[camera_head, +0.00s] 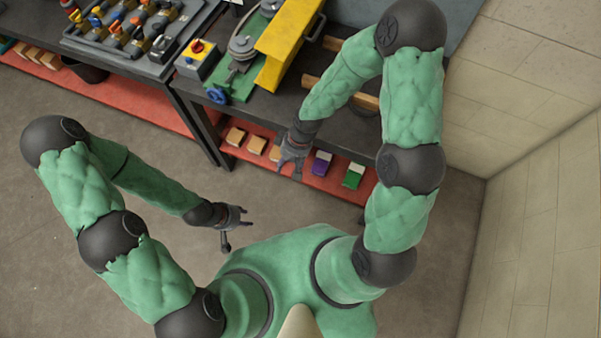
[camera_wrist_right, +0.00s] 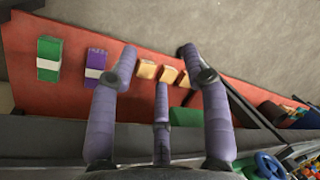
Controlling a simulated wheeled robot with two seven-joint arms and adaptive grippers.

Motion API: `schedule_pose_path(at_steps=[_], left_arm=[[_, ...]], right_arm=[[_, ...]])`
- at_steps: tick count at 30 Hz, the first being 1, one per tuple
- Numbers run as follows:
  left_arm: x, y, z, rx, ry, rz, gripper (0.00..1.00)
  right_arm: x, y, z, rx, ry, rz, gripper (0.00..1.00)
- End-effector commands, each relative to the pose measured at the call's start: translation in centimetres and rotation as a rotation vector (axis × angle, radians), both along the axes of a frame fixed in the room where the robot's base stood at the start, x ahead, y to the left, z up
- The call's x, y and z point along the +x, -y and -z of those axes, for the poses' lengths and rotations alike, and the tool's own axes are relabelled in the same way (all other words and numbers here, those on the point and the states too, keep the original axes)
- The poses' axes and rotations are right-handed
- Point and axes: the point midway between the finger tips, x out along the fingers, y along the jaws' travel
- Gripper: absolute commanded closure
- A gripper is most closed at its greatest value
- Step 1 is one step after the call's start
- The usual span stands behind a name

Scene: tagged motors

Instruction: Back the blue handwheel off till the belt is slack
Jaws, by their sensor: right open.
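The blue handwheel (camera_head: 217,95) sits at the front left corner of a green-based machine (camera_head: 243,85) on the dark bench. It also shows at the lower right of the right wrist view (camera_wrist_right: 270,165), partly cut off. Grey round parts (camera_head: 243,46) sit behind it, beside a yellow guard (camera_head: 290,42); I cannot make out the belt or its tension. My right gripper (camera_head: 292,160) is open and empty, at the bench's front edge, right of the handwheel and apart from it. My left gripper (camera_head: 232,228) is over the floor, away from the bench, its fingers seemingly spread and empty.
A control box (camera_head: 197,60) with a red knob stands left of the machine. Beyond it is a panel of valves (camera_head: 130,30). An orange-red lower shelf (camera_head: 335,182) holds tan blocks, a purple box (camera_head: 320,163) and a green box (camera_head: 353,175). A wall stands at right.

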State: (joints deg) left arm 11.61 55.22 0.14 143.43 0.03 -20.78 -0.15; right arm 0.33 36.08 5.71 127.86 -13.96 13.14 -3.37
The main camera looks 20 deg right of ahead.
Motion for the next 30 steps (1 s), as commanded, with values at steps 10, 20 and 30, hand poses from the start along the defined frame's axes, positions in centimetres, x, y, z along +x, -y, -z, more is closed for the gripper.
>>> schedule_pose_path(at_steps=[10, 20, 30], left_arm=[[0.0, 0.0, 0.0, 0.0, 0.0, 0.0, 0.6], [0.0, 0.0, 0.0, 0.0, 0.0, 0.0, 0.6], [0.0, 0.0, 0.0, 0.0, 0.0, 0.0, 0.6]], right_arm=[[-0.4, -0.1, 0.6, 0.009, -0.005, 0.023, 0.52], [-0.4, -0.1, 0.6, 0.008, -0.004, 0.022, 0.52], [-2.1, -0.3, 2.7, 0.03, -0.028, 0.093, 0.52]])
